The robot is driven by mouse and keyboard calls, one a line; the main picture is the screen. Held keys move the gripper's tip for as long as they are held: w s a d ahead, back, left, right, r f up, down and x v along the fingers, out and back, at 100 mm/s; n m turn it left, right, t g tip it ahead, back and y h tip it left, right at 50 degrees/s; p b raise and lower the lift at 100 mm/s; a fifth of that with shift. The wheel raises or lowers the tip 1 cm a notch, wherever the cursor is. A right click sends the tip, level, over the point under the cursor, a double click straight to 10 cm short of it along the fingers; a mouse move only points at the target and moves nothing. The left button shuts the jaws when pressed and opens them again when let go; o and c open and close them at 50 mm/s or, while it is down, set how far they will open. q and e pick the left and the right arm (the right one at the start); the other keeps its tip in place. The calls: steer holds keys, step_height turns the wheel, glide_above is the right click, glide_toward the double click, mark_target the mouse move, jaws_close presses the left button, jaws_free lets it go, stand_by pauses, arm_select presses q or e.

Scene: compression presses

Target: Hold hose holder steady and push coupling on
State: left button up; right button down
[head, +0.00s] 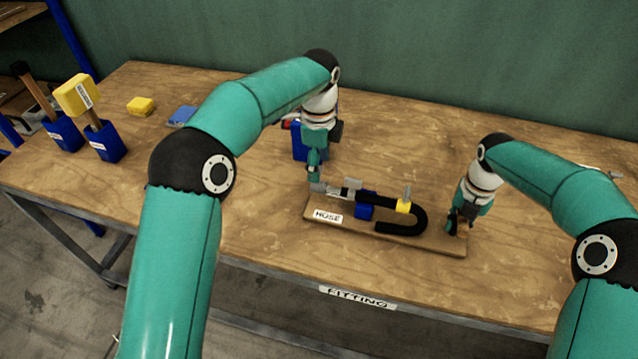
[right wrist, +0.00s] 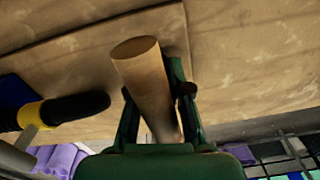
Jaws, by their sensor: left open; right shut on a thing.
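The hose holder is a wooden board (head: 432,242) with a HOSE label. It carries a black hose (head: 418,218) bent into a hook, with a yellow clamp (head: 404,206) and a blue block (head: 364,211). A grey metal coupling (head: 320,188) lies at the hose's left end; I cannot tell how far on it is. My left gripper (head: 315,180) is open, just above the coupling, its tips small in view. My right gripper (head: 456,222) is shut on an upright wooden peg at the board's right end; the right wrist view shows the peg (right wrist: 148,80) between the fingers.
A blue holder (head: 300,142) stands behind my left gripper. Mallets in blue holders (head: 107,143), a yellow block (head: 141,106) and a blue item (head: 182,116) are at the left. A FITTING label (head: 357,298) marks the table's front edge. The table right of the board is clear.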

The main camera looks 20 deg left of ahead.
arm_select(q)
steer(key=shift+f, duration=1.65)
jaws_close()
